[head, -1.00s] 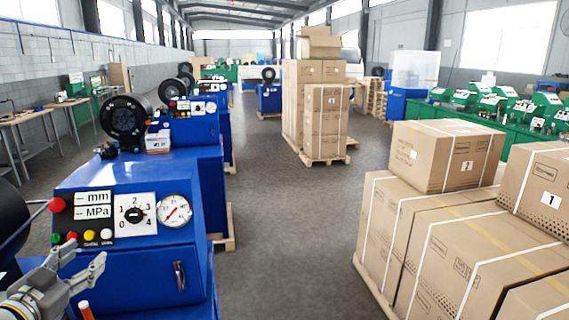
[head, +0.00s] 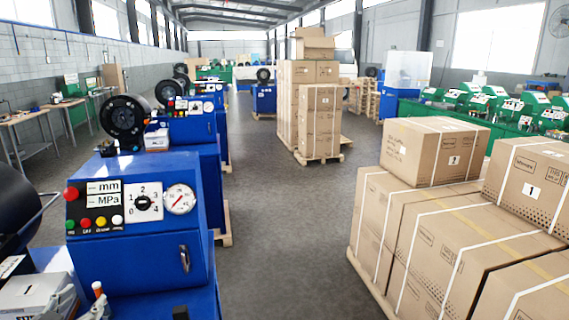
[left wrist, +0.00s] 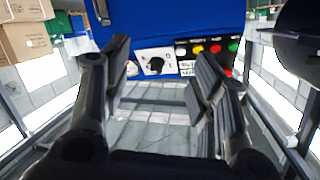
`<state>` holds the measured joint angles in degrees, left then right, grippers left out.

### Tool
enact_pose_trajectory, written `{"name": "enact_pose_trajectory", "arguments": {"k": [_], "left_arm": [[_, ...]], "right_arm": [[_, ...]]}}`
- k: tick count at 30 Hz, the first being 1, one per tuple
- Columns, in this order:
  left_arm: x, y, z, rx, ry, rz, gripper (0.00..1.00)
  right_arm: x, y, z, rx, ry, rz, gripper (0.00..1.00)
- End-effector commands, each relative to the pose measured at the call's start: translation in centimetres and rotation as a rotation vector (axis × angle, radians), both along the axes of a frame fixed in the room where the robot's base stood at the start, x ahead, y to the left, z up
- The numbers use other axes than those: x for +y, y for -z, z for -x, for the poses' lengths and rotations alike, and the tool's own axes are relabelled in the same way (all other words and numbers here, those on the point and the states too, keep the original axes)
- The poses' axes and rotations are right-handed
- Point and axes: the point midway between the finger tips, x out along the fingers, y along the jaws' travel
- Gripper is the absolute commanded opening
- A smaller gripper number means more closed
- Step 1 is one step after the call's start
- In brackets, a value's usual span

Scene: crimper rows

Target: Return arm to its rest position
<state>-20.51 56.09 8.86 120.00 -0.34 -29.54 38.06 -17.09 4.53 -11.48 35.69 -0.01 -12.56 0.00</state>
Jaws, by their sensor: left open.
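My left gripper (left wrist: 163,60) is open in the left wrist view, with its two dark fingers spread and nothing between them. Beyond the fingers is the blue crimper's control panel, with a rotary dial (left wrist: 155,65) and coloured buttons, seen upside down. The crimper's panel has a red knob, a dial (head: 142,202) and a round gauge (head: 179,199). My right gripper is not in view.
Stacked cartons (head: 455,250) on a pallet stand at the right. A taller carton stack (head: 319,120) stands farther back in the aisle. More blue crimpers (head: 190,130) line the left side. The grey floor (head: 275,220) between is clear.

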Motion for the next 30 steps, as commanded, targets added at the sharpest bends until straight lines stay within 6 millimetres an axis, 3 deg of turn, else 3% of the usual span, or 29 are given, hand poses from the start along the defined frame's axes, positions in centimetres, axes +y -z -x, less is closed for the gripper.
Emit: {"name": "enact_pose_trajectory", "arguments": {"k": [8,12,15,19,24,29,30], "left_arm": [[-3.4,8.9,5.5,0.232,-0.109,0.043,0.54],[-7.2,14.2,10.6,0.429,-0.151,0.073,0.54],[-10.5,17.0,14.4,0.574,-0.157,0.096,0.54],[-14.5,19.0,18.8,0.74,-0.139,0.126,0.54],[-18.9,20.0,23.3,0.904,-0.091,0.163,0.54],[-22.5,19.9,26.8,1.029,-0.034,0.2,0.54],[-22.5,20.9,26.8,1.042,-0.032,0.195,0.54]], "right_arm": [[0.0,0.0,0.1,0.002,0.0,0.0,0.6],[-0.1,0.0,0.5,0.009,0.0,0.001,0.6],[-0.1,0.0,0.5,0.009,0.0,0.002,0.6],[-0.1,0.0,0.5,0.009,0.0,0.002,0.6],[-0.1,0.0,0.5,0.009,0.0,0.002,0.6],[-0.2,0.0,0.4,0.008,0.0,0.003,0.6],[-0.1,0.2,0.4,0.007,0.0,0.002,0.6]]}}
